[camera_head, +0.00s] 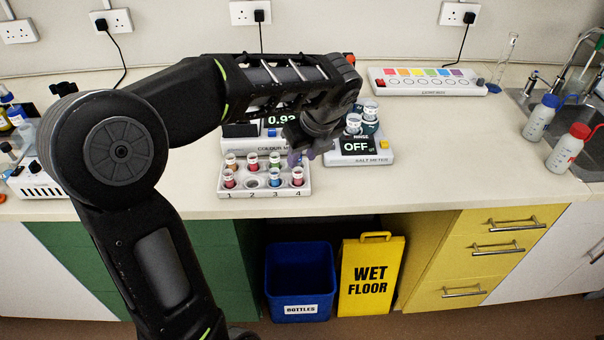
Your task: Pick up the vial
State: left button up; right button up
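A white vial rack (264,188) numbered 1 to 4 stands near the front of the bench. It holds several small capped vials with coloured contents in two rows. In the front row are a red vial (229,180) at 1, a blue vial (275,178) at 3 and a red vial (297,178) at 4; the hole at 2 is empty. My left gripper (297,158) points down at the rack's back right corner. Its fingers are small, dark and partly hidden, so I cannot tell whether they hold a vial. My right gripper is not in view.
The salt meter (372,158), reading OFF, stands just right of the rack with white-capped rinse containers behind it. The colour meter (241,131) is partly behind my arm. A light panel (428,86) and wash bottles (541,117) stand farther right. The bench's front right is clear.

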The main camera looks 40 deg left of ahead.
aim_at(298, 170)
pick_arm(q)
jog(key=shift+x, duration=1.35)
jog(key=p+x, duration=0.1)
jog(key=x, duration=0.4)
jog(key=shift+w+d+f, duration=0.1)
jog(key=shift+w+f, duration=0.05)
grip_shut()
